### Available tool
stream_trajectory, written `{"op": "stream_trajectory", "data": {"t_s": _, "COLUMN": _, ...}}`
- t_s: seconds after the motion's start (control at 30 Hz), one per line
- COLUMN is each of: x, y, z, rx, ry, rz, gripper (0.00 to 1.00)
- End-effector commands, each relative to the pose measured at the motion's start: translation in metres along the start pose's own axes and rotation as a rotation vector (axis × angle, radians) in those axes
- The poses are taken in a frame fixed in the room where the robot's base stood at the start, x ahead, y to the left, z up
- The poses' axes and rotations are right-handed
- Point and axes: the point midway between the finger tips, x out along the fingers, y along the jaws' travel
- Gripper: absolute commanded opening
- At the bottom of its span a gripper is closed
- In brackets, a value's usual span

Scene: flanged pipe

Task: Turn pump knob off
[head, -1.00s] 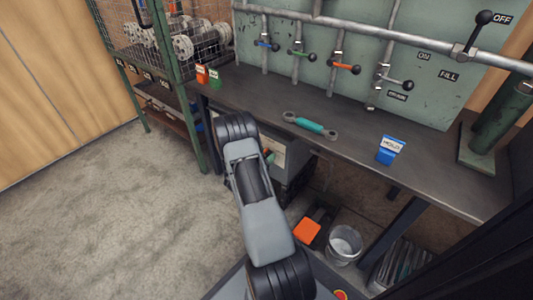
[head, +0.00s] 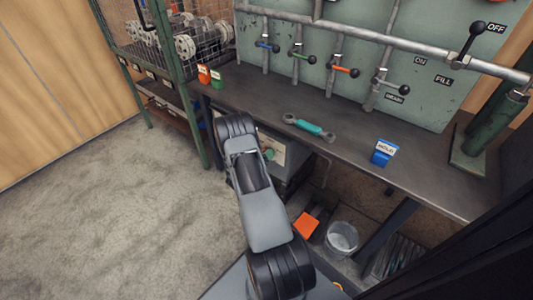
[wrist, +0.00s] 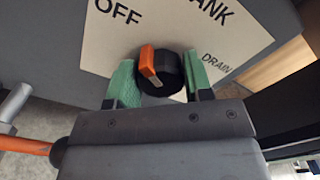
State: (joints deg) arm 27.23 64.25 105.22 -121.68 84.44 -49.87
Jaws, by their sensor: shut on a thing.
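The pump knob (wrist: 164,72) is black and round with an orange pointer bar. It sits on a pale label plate (wrist: 100,38) marked OFF, TANK and DRAIN. The pointer aims up and slightly left in the wrist view, toward the OFF side. My gripper (wrist: 160,78) is shut on the knob, with one green fingertip on each side. In the head view my arm reaches down to the panel (head: 275,150) under the bench, and it hides the knob and my fingertips.
The bench (head: 345,150) overhangs the panel. It carries a teal-handled tool (head: 310,127) and a blue box (head: 384,153). A metal bucket (head: 341,238) and an orange item (head: 306,225) lie below. A green-framed rack (head: 190,85) stands left; floor there is clear.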

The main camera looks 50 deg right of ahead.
Motion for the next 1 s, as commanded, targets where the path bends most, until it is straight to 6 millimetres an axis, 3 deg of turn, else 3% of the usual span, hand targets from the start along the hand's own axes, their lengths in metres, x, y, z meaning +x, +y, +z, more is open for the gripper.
{"op": "stream_trajectory", "data": {"t_s": 0.6, "x": -0.0012, "y": 0.0011, "z": -0.0004, "rx": -0.038, "ry": -0.001, "rz": 0.003, "gripper": 0.23}}
{"op": "stream_trajectory", "data": {"t_s": 0.63, "x": -0.0012, "y": 0.0012, "z": -0.0004, "rx": -0.038, "ry": -0.001, "rz": 0.004, "gripper": 0.49}}
{"op": "stream_trajectory", "data": {"t_s": 0.87, "x": 0.0003, "y": 0.0, "z": -0.0009, "rx": -0.036, "ry": 0.001, "rz": 0.0, "gripper": 0.72}}
{"op": "stream_trajectory", "data": {"t_s": 1.0, "x": 0.0007, "y": -0.0003, "z": -0.0009, "rx": -0.035, "ry": 0.001, "rz": -0.001, "gripper": 0.72}}
